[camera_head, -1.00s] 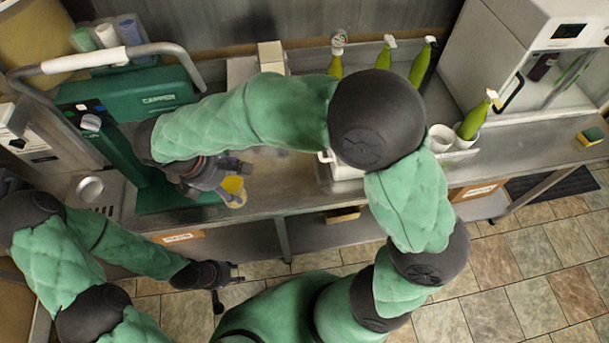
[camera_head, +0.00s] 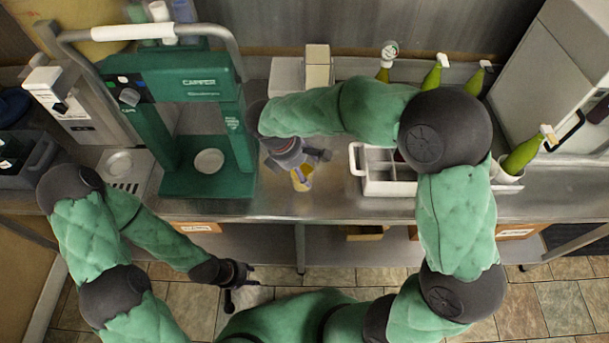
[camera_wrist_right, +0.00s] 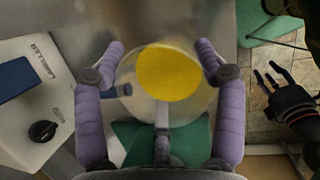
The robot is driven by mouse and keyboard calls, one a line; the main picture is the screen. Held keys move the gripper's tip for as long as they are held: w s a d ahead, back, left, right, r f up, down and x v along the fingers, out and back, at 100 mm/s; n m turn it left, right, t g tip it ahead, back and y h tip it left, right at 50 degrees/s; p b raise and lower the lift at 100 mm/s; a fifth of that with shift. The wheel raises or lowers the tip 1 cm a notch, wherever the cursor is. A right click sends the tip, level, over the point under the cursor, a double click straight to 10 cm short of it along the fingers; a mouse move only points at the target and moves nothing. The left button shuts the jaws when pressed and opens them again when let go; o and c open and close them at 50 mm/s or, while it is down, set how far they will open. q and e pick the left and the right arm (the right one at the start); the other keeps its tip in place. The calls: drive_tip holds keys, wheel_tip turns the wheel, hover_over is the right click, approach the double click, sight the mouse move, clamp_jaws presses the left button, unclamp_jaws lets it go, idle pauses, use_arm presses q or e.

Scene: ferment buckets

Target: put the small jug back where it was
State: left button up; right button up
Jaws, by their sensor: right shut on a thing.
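The small jug (camera_head: 302,180) is clear and holds yellow liquid. My right gripper (camera_head: 300,165) is shut on it, over the steel counter just right of the green capper. In the right wrist view the jug (camera_wrist_right: 170,76) sits between the two purple fingers of the right gripper (camera_wrist_right: 160,70), its yellow contents facing the camera. I cannot tell whether its base touches the counter. My left gripper (camera_head: 240,285) is empty, its fingers apart, low in front of the counter edge; it also shows in the right wrist view (camera_wrist_right: 275,84).
The green capper (camera_head: 208,185) stands left of the jug. A white divided crate (camera_head: 375,187) is to the right, partly behind my right arm. Green bottles (camera_head: 522,155) stand further right and behind. A labeller (camera_wrist_right: 30,95) shows in the right wrist view. Bare counter (camera_head: 285,207) lies in front.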

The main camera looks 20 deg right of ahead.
sight(302, 168)
drive_tip(key=shift+w+d+f, duration=0.15)
drive_tip(key=shift+d+f, duration=0.15)
drive_tip(key=shift+f, duration=0.15)
wheel_tip(302, 168, down, 3)
drive_tip(key=shift+w+d+f+b, duration=0.1)
drive_tip(key=shift+f+b, duration=0.05)
drive_tip(key=shift+b, duration=0.75)
drive_tip(key=o, duration=1.6)
drive_tip(key=shift+f, duration=0.1)
